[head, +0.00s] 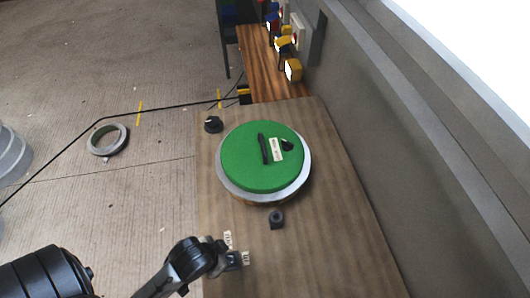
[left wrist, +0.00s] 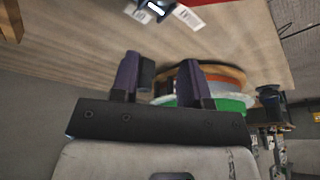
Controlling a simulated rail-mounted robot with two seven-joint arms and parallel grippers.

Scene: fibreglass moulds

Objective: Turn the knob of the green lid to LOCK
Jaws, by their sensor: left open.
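The round green lid (head: 250,172) lies on a pale-rimmed round mould (head: 225,187) on the wooden table. It bears a black bar handle (head: 263,148), a white label (head: 276,150) and a small black knob (head: 288,145). The label's writing is too small to read, so I cannot tell the knob's setting. The lid's green edge also shows in the left wrist view (left wrist: 232,104), partly behind a finger. My left gripper (left wrist: 160,76) is open with nothing between its fingers. In the head view its arm is at the bottom, well short of the lid. My right gripper is not in view.
Black knob-like pieces stand on the table at the lid's upper left (head: 213,124) and below it (head: 277,218). White tags (head: 228,240) sit by a dark piece near my left arm. A grey wall (head: 400,150) runs along the right. A tape roll (head: 108,140) lies on the floor.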

